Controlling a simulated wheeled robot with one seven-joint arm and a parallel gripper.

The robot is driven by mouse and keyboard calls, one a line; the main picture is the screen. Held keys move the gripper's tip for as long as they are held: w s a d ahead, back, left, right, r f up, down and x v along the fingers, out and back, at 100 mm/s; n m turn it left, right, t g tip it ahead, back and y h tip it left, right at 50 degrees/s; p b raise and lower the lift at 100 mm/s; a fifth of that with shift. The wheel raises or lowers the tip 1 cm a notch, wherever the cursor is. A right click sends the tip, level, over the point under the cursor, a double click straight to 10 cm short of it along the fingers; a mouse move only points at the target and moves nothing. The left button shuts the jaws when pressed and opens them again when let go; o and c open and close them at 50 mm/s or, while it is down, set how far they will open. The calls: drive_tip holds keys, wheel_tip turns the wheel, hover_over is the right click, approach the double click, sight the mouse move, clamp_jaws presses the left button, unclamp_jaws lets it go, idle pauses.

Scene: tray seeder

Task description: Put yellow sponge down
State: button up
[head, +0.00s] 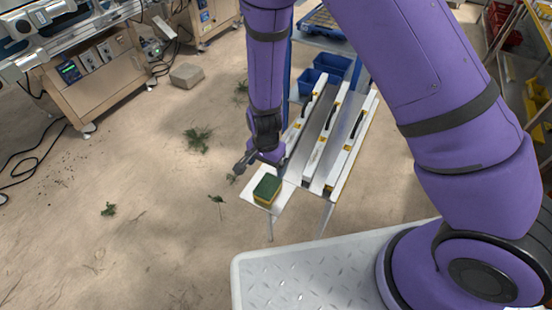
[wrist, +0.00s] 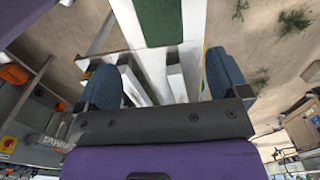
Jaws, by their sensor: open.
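The yellow sponge (head: 267,187) has a green top and a yellow lower side. It lies on the near end of a pale, narrow stand (head: 287,197) in the head view. In the wrist view a green patch that looks like its top (wrist: 158,22) shows at the upper edge, beyond my fingers. My gripper (head: 252,163) is just behind the sponge in the head view, apart from it as far as I can tell. In the wrist view the two blue finger pads of my gripper (wrist: 165,82) are wide apart with nothing between them.
Long white rails with black handles (head: 322,140) run along the stand behind the sponge. Blue bins (head: 325,75) sit beyond it. A wooden cabinet (head: 95,75) stands at the left. The sandy floor (head: 150,220) left of the stand is mostly clear.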

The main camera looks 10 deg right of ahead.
drive_tip(key=d+r+n+t+y, duration=0.1)
drive_tip(key=d+r, duration=0.3)
drive_tip(key=r, duration=0.6)
drive_tip(key=d+r+n, duration=0.1)
drive_tip(key=d+r, duration=0.2)
drive_tip(key=r, duration=0.6)
drive_tip(key=d+r+n+t+y, duration=0.15)
drive_tip(key=d+r, duration=0.25)
drive_tip(key=r, duration=0.6)
drive_tip(key=s+d+r+n+t+h, duration=0.1)
drive_tip(key=s+d+r+n, duration=0.1)
drive_tip(key=s+d+r, duration=0.4)
drive_tip(key=s+d+r+n+t+h, duration=0.1)
drive_tip(key=s+d+r+n, duration=0.1)
drive_tip(key=s+d+r, duration=0.5)
drive_tip(key=s+r, duration=0.2)
drive_tip(key=s, duration=0.3)
drive_tip(key=shift+s+d+r+t, duration=0.3)
drive_tip(key=shift+r+t, duration=0.05)
drive_tip(key=shift+r, duration=0.05)
drive_tip(key=shift+h, duration=0.25)
